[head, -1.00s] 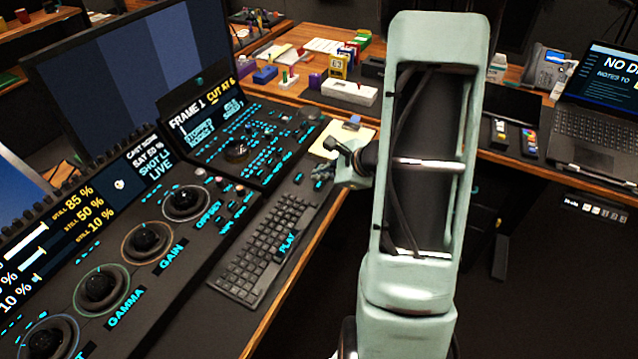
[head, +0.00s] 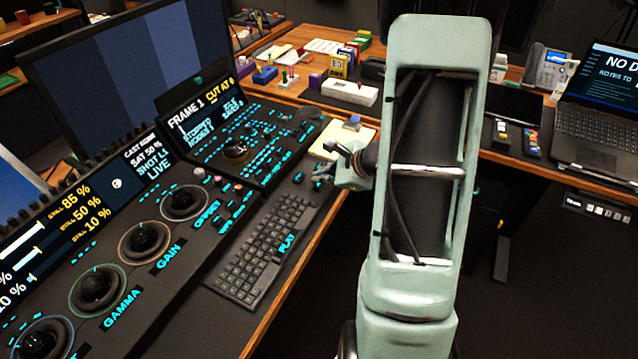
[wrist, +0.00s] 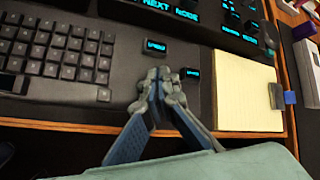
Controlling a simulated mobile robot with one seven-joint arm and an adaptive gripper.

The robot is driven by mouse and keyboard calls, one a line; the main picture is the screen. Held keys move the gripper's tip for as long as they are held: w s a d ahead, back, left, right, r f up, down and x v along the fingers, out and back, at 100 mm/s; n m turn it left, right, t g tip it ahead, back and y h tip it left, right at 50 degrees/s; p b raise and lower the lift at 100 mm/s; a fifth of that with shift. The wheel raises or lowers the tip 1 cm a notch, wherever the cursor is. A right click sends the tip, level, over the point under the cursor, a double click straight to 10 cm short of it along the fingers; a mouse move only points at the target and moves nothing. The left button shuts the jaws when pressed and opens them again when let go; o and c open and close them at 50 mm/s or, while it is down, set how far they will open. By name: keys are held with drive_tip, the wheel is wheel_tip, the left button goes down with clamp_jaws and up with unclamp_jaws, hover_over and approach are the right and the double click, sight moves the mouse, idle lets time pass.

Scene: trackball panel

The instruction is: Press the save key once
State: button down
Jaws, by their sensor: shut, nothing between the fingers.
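My gripper (wrist: 160,80) is shut and empty in the wrist view, its fingertips close to two small black keys with cyan labels. One labelled key (wrist: 157,46) sits just beyond the fingertips. The other labelled key (wrist: 192,73) sits just right of them, partly behind the fingers. Both labels are too blurred to read, so I cannot tell which is the save key. Contact with either key cannot be told. In the head view my gripper (head: 324,172) is over the desk at the right end of the panel, partly hidden by my arm.
A keyboard (wrist: 60,50) lies left of the gripper. A yellow notepad (wrist: 246,92) lies to the right, with a blue clip at its edge. The control panel (head: 245,150) with its trackballs stands behind. The desk's wooden edge (head: 290,290) runs along the front.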

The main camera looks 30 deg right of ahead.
sight(320, 185)
drive_tip(key=shift+f+b, duration=0.6)
drive_tip(key=shift+b, duration=0.1)
idle(0.5)
drive_tip(key=shift+r, duration=0.1)
drive_tip(key=shift+r+p, duration=0.6)
drive_tip(key=shift+r, duration=0.3)
drive_tip(key=shift+r, duration=0.1)
wheel_tip(320, 185, up, 5)
drive_tip(key=p, duration=0.3)
drive_tip(key=shift+w, duration=0.1)
idle(0.7)
